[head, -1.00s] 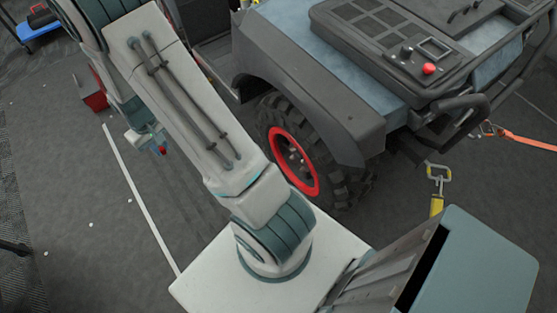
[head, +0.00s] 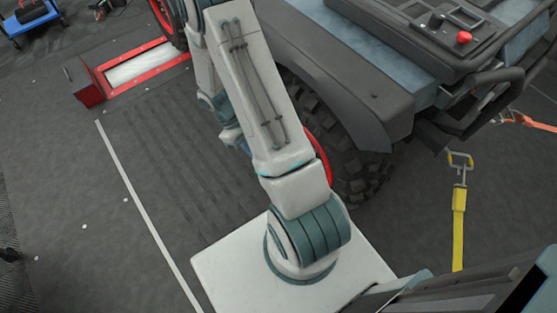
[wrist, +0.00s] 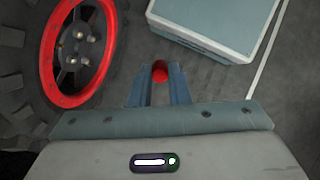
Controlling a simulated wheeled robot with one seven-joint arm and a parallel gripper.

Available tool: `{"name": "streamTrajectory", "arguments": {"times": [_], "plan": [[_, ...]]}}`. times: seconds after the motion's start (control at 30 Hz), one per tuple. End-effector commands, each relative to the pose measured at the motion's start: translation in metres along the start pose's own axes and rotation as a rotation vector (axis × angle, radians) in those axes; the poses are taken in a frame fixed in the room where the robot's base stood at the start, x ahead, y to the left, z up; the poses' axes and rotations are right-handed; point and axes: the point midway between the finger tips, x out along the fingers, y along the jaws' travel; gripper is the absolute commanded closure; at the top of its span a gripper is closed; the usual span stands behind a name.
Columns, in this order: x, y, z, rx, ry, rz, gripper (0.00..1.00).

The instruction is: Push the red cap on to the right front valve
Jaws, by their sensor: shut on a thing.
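My gripper (wrist: 161,76) is shut on the red cap (wrist: 160,70), which shows between its fingertips in the wrist view. The front wheel (wrist: 78,48) with its red rim is to the left of the gripper in the wrist view, apart from the cap. I cannot make out the valve on it. In the head view the same wheel (head: 350,165) is partly hidden behind my arm, and my gripper and the cap cannot be made out there.
The vehicle's fender (head: 352,85) overhangs the wheel. A yellow strap (head: 459,225) and an orange strap (head: 528,121) run from the vehicle's front. A red-framed roller bed (head: 140,68) lies at the far left.

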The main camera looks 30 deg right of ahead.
Motion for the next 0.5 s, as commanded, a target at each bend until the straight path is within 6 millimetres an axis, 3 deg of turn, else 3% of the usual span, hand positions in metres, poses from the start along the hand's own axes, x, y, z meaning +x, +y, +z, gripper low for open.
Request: {"name": "streamTrajectory", "arguments": {"times": [0.03,0.2,0.5], "plan": [[0.032,0.004,-0.005,-0.06,-0.077,0.032,1.0],[0.085,0.028,0.003,-0.257,-0.359,0.196,1.0],[0.147,0.076,-0.009,-0.505,-0.78,0.616,1.0]]}}
